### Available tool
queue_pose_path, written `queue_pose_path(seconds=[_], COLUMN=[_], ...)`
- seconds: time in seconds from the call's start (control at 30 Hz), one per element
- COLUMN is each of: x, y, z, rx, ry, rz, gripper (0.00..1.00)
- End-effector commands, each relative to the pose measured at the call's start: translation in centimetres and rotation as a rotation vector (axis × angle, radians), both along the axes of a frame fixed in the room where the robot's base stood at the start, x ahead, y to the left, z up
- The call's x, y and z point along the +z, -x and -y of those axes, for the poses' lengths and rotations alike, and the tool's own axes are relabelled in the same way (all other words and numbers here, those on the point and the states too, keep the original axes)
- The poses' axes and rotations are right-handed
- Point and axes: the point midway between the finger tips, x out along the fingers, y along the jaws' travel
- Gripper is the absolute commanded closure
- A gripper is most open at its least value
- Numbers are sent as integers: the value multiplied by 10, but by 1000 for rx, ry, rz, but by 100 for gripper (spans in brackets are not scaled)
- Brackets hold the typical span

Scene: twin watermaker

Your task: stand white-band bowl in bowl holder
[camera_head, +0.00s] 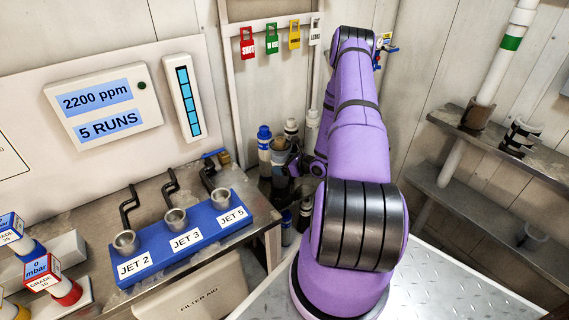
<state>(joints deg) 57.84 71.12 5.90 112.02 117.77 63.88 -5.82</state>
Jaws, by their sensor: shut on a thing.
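My gripper (291,165) is at the far end of my arm, among the bottles at the back, and is partly hidden by the arm. It is shut on a dark upright cylinder with a brownish top (281,150), which looks like a bowl. I cannot make out a white band on it. I cannot tell for sure which thing is the bowl holder. A brown cup-like holder (476,113) at the foot of a pipe is on the right upper shelf. A small dark cup (531,236) is on the lower shelf.
A black-and-white banded piece (519,137) is on the upper right shelf (448,118). A blue jet rack (185,245) stands on the left bench.

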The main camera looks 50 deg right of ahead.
Motion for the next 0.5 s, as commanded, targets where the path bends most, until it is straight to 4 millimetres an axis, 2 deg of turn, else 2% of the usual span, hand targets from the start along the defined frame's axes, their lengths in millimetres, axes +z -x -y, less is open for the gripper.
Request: queue_pose_path(seconds=[0.3, 0.33, 0.4, 0.5], x=[-1, -2, -2, -2], y=[-1, 0, 0, 0], z=[0, 0, 0, 0], rx=[1, 1, 1, 1], ry=[0, 0, 0, 0], rz=[2, 0, 0, 0], gripper=[54, 14, 0, 0])
